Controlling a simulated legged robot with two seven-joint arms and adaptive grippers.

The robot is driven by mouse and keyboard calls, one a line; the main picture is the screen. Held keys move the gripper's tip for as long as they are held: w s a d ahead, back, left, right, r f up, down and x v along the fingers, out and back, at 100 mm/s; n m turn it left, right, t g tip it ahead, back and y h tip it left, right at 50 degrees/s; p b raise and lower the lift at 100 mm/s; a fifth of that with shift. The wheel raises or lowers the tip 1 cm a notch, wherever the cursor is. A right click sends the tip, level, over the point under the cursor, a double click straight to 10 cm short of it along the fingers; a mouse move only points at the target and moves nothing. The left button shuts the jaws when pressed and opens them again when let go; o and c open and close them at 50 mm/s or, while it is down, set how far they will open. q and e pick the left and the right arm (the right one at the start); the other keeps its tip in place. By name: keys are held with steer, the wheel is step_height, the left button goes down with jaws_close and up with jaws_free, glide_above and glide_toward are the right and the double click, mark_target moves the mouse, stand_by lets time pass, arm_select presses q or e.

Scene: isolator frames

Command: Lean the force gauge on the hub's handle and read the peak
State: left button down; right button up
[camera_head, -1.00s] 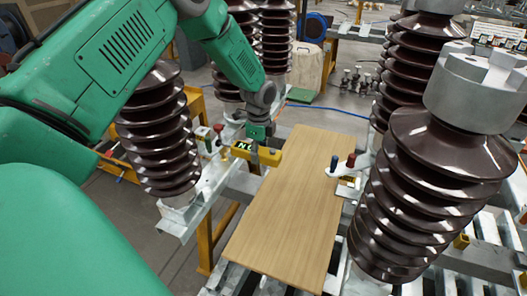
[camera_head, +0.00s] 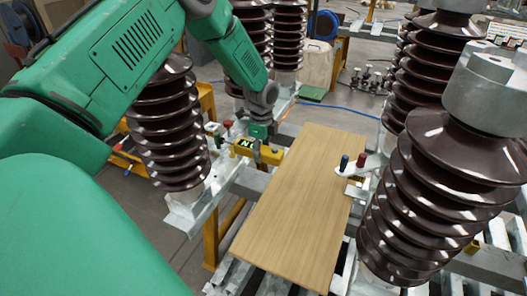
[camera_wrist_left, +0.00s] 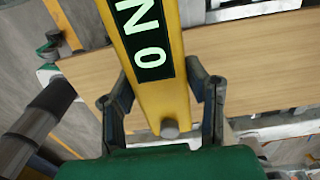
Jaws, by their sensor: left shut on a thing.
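My left gripper (camera_head: 259,140) is shut on the yellow force gauge (camera_head: 270,155), over the left edge of a wooden board. In the left wrist view, the gauge (camera_wrist_left: 158,90) runs between the two dark fingers, with a grey round tip at its lower end. Its display (camera_wrist_left: 146,38) shows "N" and "0". On the board's right side is a pale hub arm with a blue knob and a red handle (camera_head: 361,161). Another fitting with a red knob (camera_head: 228,124) stands close to the left of the gauge. I cannot tell whether the gauge touches it. My right gripper is out of view.
The wooden board (camera_head: 300,215) is bare and lies on metal rails. Brown ribbed insulators stand close on the left (camera_head: 167,130) and right (camera_head: 440,190), narrowing the room beside the board. A blue hose (camera_head: 340,110) lies on the floor behind.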

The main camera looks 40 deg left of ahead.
arm_select(q)
steer(key=shift+a, duration=0.15)
steer(key=shift+d+r, duration=0.15)
steer(key=shift+d, duration=0.05)
steer(key=shift+s, duration=0.1)
steer(key=shift+a, duration=0.5)
steer(key=shift+s+a, duration=0.2)
steer(key=shift+a, duration=0.25)
stand_by(0.5)
stand_by(0.4)
steer(key=shift+w+d, duration=0.25)
steer(key=shift+d, duration=0.5)
steer(key=shift+w+d, duration=0.2)
steer(key=shift+d, duration=0.5)
steer(key=shift+w+d, duration=0.25)
steer(key=shift+d, duration=0.5)
